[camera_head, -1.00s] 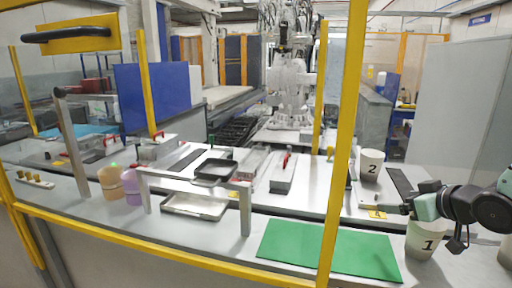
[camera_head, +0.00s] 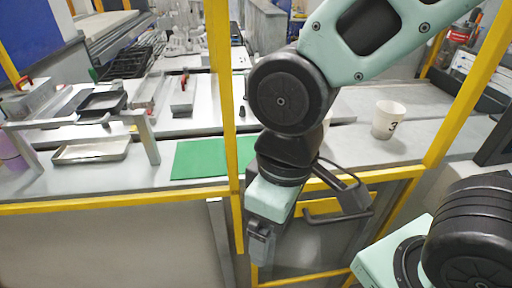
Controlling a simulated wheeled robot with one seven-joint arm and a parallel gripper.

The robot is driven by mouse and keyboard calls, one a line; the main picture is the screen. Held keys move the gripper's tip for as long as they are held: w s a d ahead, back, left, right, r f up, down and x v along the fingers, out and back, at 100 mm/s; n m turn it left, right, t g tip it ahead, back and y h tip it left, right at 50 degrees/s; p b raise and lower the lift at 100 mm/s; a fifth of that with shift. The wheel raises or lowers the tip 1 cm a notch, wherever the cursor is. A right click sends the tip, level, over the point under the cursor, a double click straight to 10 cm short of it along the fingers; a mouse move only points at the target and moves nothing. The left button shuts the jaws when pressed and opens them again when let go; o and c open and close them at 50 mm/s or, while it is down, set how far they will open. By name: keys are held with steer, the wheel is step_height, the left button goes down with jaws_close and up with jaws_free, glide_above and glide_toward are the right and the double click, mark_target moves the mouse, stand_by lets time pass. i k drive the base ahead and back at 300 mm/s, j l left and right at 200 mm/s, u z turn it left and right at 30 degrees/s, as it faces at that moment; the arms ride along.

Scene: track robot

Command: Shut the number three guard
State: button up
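A yellow-framed guard panel (camera_head: 296,256) with a dark handle (camera_head: 340,212) on a yellow plate shows at the lower middle, below the bench-top edge. A white cup marked 3 (camera_head: 388,120) stands upright on the bench behind that bay. My gripper (camera_head: 261,246) points down at the panel's left side, left of the handle and apart from it in the picture. I see nothing held in it, but its fingers are too small and dark to tell open from shut. My arm hides part of the panel's upper edge and the bench behind.
Yellow posts (camera_head: 222,90) and a yellow rail (camera_head: 120,202) run along the bench front. A green mat (camera_head: 196,160), a metal tray (camera_head: 90,152) and a black pan (camera_head: 102,102) lie to the left. The bench around the cup is clear.

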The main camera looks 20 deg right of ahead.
mark_target(305, 209)
steer(key=k+j+z, duration=0.2)
steer(key=j+z, duration=0.2)
steer(key=k+j+z, duration=0.2)
steer(key=z, duration=0.2)
steer(key=k+j+z, duration=0.4)
steer(key=i+l, duration=0.05)
steer(key=i, duration=0.05)
